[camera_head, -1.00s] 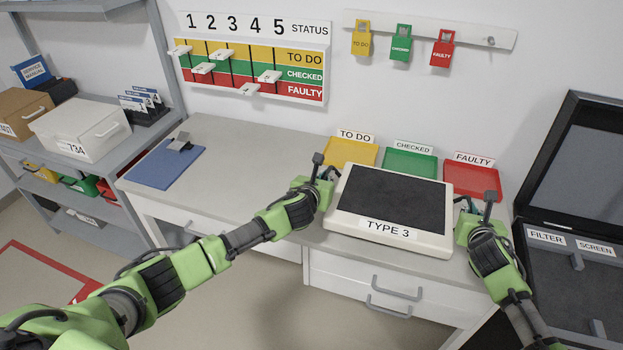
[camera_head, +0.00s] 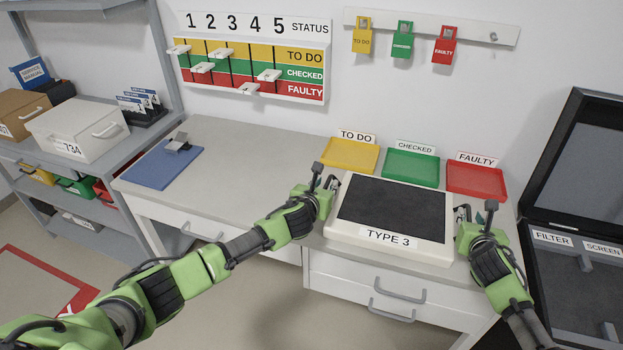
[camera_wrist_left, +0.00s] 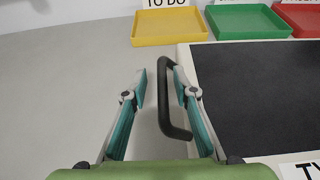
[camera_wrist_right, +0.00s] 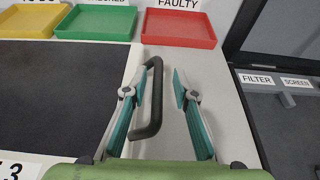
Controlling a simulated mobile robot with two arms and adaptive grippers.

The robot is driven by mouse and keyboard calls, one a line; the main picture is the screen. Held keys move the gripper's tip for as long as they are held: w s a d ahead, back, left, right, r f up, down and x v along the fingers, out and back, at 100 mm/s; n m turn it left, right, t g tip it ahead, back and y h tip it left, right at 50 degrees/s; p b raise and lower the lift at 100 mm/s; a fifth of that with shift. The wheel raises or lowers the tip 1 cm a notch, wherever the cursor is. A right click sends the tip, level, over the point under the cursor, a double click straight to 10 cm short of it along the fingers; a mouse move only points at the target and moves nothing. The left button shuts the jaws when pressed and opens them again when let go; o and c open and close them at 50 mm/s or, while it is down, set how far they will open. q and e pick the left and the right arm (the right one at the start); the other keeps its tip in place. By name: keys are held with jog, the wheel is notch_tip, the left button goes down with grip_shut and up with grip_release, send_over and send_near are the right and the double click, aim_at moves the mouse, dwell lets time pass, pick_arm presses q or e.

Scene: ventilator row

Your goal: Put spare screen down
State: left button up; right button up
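The spare screen (camera_head: 395,210), a white-framed panel with a dark face and a TYPE 3 label, lies flat and appears to rest on the desk (camera_head: 235,160). Its front edge is near the desk's front edge. A black handle stands on each side. My left gripper (camera_head: 328,186) is open at the left handle (camera_wrist_left: 163,105), whose bar shows between the spread fingers in the left wrist view. My right gripper (camera_head: 466,214) is open at the right handle (camera_wrist_right: 156,100), with the bar between its fingers. Finger contact with the handles is not visible.
Yellow (camera_head: 350,155), green (camera_head: 411,165) and red (camera_head: 476,180) trays stand just behind the screen. An open black case (camera_head: 575,240) is at the right. A blue mat (camera_head: 160,165) lies at the desk's left. The desk's middle left is clear.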

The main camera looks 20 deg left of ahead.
pick_arm(q)
jog(key=shift+d, duration=0.1)
jog(key=shift+s+r, duration=0.25)
jog(key=shift+s, duration=0.25)
pick_arm(e)
jog(key=shift+a, duration=0.1)
pick_arm(q)
jog(key=v, duration=1.1)
pick_arm(e)
jog(key=v, duration=1.2)
